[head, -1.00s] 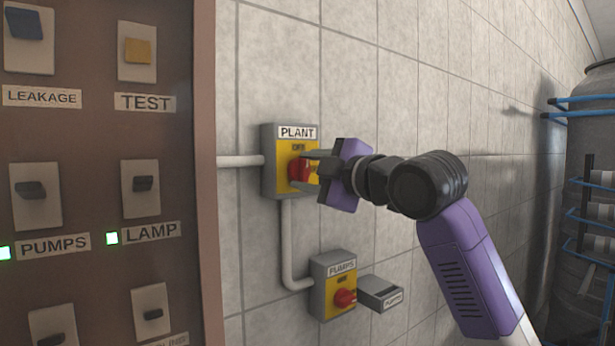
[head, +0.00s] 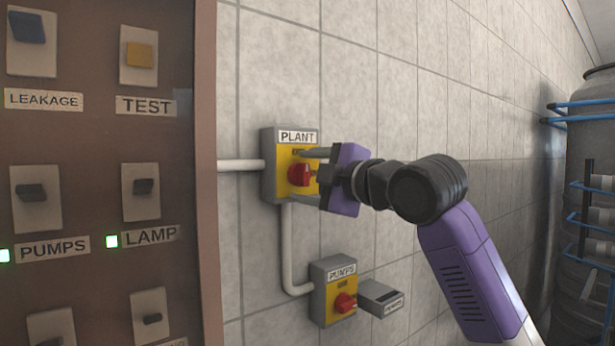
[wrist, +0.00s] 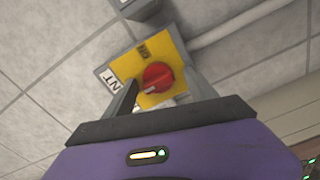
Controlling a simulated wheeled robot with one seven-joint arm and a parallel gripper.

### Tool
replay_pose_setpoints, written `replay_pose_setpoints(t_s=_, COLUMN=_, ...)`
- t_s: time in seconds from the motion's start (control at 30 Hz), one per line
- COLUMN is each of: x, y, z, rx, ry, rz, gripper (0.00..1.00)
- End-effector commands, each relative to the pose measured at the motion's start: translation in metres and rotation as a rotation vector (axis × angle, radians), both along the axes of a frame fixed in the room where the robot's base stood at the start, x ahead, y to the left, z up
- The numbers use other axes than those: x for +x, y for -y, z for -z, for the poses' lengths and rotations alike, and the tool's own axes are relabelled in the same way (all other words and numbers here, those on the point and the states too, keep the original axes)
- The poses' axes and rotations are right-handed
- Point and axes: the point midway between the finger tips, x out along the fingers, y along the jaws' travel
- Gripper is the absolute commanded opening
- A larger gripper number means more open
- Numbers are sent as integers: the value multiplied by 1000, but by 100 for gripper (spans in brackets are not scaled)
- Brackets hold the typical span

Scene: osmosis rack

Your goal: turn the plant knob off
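The plant knob (head: 300,174) is a red rotary knob on a yellow plate on the grey PLANT box (head: 268,168), fixed to the tiled wall. In the wrist view the red knob (wrist: 158,77) lies ahead of my gripper (wrist: 160,95), between its two fingers, with a pale mark on its lower left. My gripper (head: 310,178) is open, with one finger above and one below the knob in the head view. I cannot tell whether either finger touches it. The knob's dial lettering is partly legible at best.
Below is a grey PUMPS box (head: 318,300) with a similar red knob (head: 345,302) and a small grey box (head: 381,297) beside it. A brown switch panel (head: 85,200) fills the left. A tank with blue pipes (head: 590,200) stands at right.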

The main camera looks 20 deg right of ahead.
Motion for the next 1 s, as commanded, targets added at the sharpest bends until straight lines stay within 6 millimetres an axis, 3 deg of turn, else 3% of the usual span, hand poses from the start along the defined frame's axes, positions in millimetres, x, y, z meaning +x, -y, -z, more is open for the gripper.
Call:
replay_pose_setpoints(t_s=0.27, x=-3, y=2, z=-1, rx=1, ry=2, rz=2, gripper=66)
replay_pose_setpoints(t_s=0.7, x=-63, y=21, z=0, rx=1, ry=4, rz=1, gripper=66)
replay_pose_setpoints(t_s=1.0, x=-75, y=25, z=0, rx=0, ry=1, rz=0, gripper=66)
